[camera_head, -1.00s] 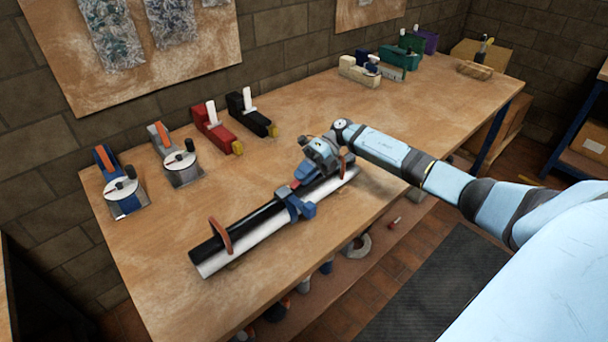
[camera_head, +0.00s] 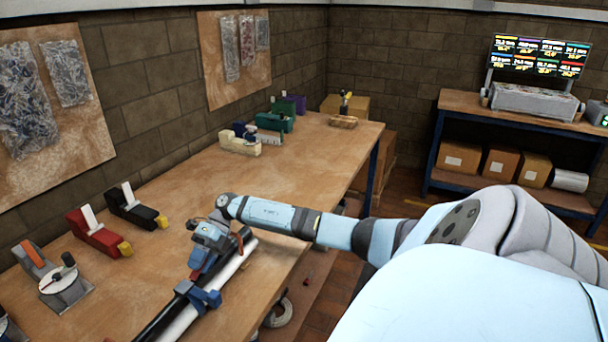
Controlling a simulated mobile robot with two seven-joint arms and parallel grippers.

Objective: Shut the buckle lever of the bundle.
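The bundle is a black tube beside a white tube (camera_head: 232,265), lying on the workbench at the lower left. A blue buckle (camera_head: 203,298) sits around it, with a small red part (camera_head: 195,274) just behind. The lever's position is too small to tell. A brown tie (camera_head: 245,238) stands around the far end. My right gripper (camera_head: 205,252) points down over the bundle, between buckle and tie, close to the red part. Its fingers are dark and partly hidden, so I cannot tell whether they touch anything. My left gripper is out of view.
Red (camera_head: 95,236) and black (camera_head: 138,208) tools and a grey dispenser (camera_head: 64,288) stand along the bench's wall side. A cream tool (camera_head: 240,144) and green ones stand farther back. The middle of the workbench (camera_head: 250,185) is clear. A shelf with boxes stands at right.

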